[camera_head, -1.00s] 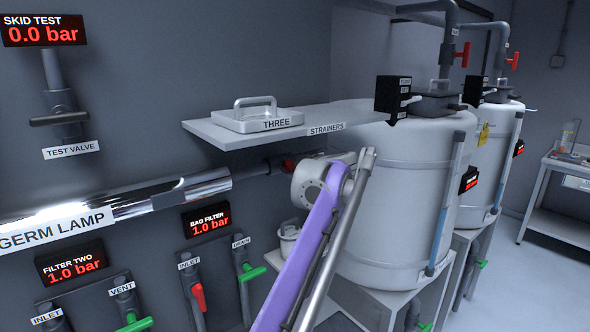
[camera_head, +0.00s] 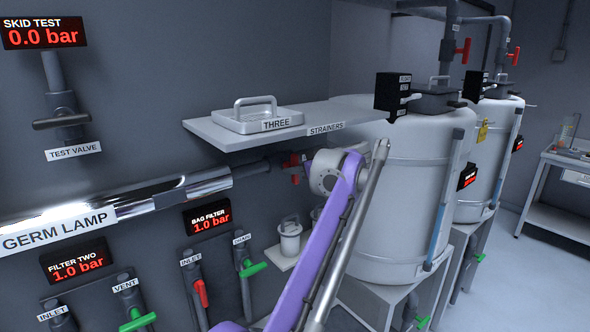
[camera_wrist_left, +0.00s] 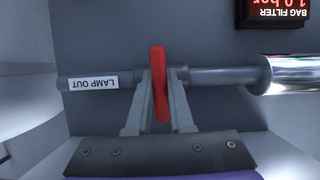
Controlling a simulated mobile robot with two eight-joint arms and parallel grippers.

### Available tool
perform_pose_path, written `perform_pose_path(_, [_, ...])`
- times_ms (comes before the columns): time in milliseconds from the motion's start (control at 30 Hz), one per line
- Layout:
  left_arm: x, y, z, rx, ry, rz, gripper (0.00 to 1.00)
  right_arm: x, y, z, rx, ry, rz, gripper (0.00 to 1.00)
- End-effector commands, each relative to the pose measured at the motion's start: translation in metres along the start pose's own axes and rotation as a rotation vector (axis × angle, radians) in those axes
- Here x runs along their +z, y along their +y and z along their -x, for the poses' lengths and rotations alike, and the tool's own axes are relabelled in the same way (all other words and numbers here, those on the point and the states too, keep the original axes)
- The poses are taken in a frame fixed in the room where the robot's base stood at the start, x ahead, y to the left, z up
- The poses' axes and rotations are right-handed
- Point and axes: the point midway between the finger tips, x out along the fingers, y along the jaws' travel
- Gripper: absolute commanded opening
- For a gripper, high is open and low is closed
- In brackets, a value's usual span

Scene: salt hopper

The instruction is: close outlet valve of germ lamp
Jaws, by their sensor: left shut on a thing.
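The germ lamp (camera_head: 135,203) is a shiny horizontal tube on the wall. Its outlet pipe runs right to a valve with a red handle (camera_head: 294,179), partly hidden by my left arm in the head view. In the left wrist view a label (camera_wrist_left: 95,82) reading LAMP OUT, upside down, sits on the pipe beside the red handle (camera_wrist_left: 160,88). My left gripper (camera_wrist_left: 160,100) is shut on this handle, one finger on each side. The handle stands across the pipe in that view. My right gripper is not in view.
Large white tanks (camera_head: 395,170) stand to the right. Red and green valve handles are on pipes below the lamp.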

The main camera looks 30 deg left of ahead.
Motion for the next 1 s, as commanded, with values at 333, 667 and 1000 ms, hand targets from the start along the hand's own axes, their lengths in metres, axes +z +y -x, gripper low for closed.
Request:
perform_pose_path(333, [0.000, 0.000, 0.000, -0.001, 0.001, -0.002, 0.00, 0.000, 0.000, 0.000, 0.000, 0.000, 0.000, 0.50])
perform_pose_path(667, [0.000, 0.000, 0.000, 0.000, 0.001, -0.001, 0.50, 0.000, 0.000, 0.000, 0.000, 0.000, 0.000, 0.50])
perform_pose_path(1000, [0.001, 0.001, 0.024, 0.003, 0.000, -0.004, 0.50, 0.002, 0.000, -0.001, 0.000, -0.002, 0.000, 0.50])
